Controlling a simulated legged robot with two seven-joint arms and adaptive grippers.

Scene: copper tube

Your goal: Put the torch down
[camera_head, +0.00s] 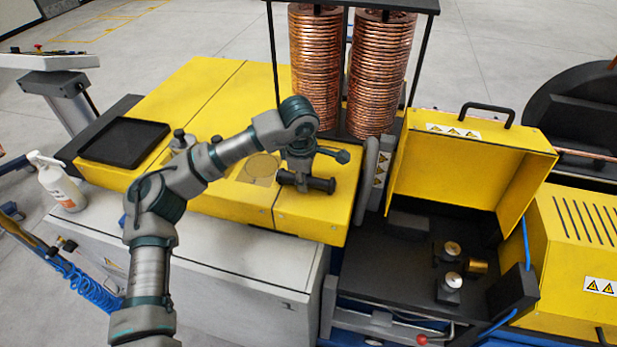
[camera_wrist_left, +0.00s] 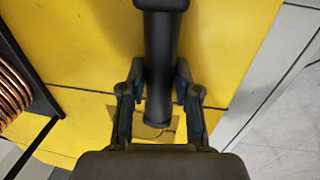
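The torch is a dark, black cylinder-shaped tool. In the head view the torch (camera_head: 318,184) is over the yellow machine top (camera_head: 215,100), below my left gripper (camera_head: 297,178). In the left wrist view the torch (camera_wrist_left: 160,50) runs lengthwise between the two fingers of my left gripper (camera_wrist_left: 160,78). The fingers sit close against both sides of it, and the gripper looks shut on it. I cannot tell whether the torch touches the yellow surface. My right gripper is not in view.
A spray bottle (camera_head: 62,184) stands on the left. Copper coils (camera_head: 380,75) rise behind the machine top. On the right is an open yellow-lidded box (camera_head: 455,160) with small metal fittings. A black tray (camera_head: 122,141) lies on the left part of the machine.

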